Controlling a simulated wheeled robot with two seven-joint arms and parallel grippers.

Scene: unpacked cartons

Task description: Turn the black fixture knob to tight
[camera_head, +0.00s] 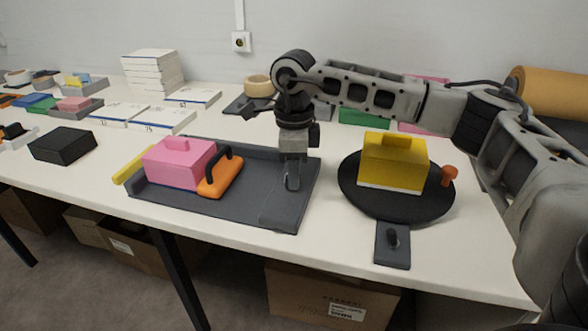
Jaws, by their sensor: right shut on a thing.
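A dark grey fixture tray (235,211) lies on the white table and holds a pink block (180,163) and an orange-handled piece (219,178). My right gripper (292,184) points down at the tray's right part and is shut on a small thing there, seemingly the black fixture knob. The fingers hide nearly all of it, so its turn angle cannot be told. My left gripper is not in view.
A yellow block (393,160) with an orange knob (450,174) beside it sits on the round plate. A black box (62,146) and white boxes (158,119) stand to the left. The front strip of table between tray and round plate is clear.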

